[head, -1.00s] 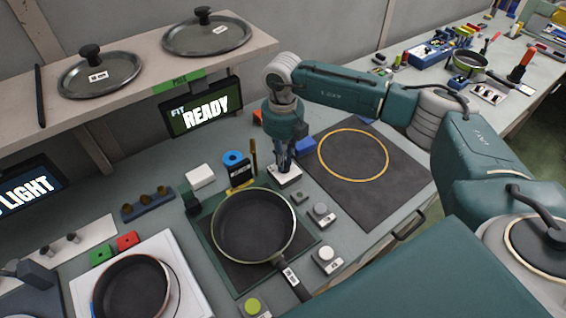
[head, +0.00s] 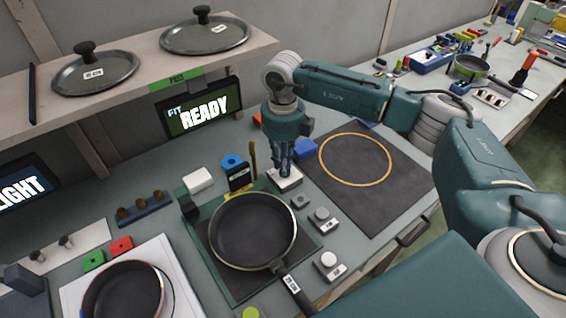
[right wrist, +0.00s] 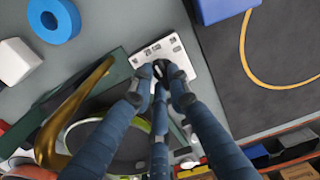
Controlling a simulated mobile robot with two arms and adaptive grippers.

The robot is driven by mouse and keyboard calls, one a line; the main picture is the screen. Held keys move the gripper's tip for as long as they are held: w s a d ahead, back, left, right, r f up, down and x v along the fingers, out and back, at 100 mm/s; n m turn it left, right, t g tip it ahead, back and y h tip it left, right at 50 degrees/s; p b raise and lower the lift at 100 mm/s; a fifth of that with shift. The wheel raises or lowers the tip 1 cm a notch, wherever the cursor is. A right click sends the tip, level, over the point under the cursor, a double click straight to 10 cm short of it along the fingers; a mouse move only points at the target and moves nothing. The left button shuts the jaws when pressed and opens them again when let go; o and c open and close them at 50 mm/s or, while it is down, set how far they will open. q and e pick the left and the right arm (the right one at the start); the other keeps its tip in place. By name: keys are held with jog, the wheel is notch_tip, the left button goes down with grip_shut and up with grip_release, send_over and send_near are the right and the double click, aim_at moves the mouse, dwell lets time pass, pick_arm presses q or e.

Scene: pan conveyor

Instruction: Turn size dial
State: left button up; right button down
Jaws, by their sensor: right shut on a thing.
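The size dial (head: 284,180) is a small white box on the bench, behind and right of the black pan (head: 253,230). In the right wrist view its white face (right wrist: 150,58) carries printed numbers. My right gripper (head: 284,168) points straight down on it. In the right wrist view its blue fingers (right wrist: 160,78) close around the dark knob in the middle of the dial and hide most of it. My left gripper is not in view.
The pan stands on a dark green station, with small knob boxes (head: 323,218) to its right. A blue block (head: 305,147) and a dark mat (head: 385,185) with a yellow ring lie right of the dial. A shelf (head: 130,88) with two lids is behind.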

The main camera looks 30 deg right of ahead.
jog(key=shift+w+r, duration=0.1)
jog(key=shift+r, duration=0.05)
jog(key=c, duration=1.7)
grip_release()
jog(key=shift+o, duration=0.2)
notch_tip(320, 180, up, 7)
jog(key=shift+r, duration=0.2)
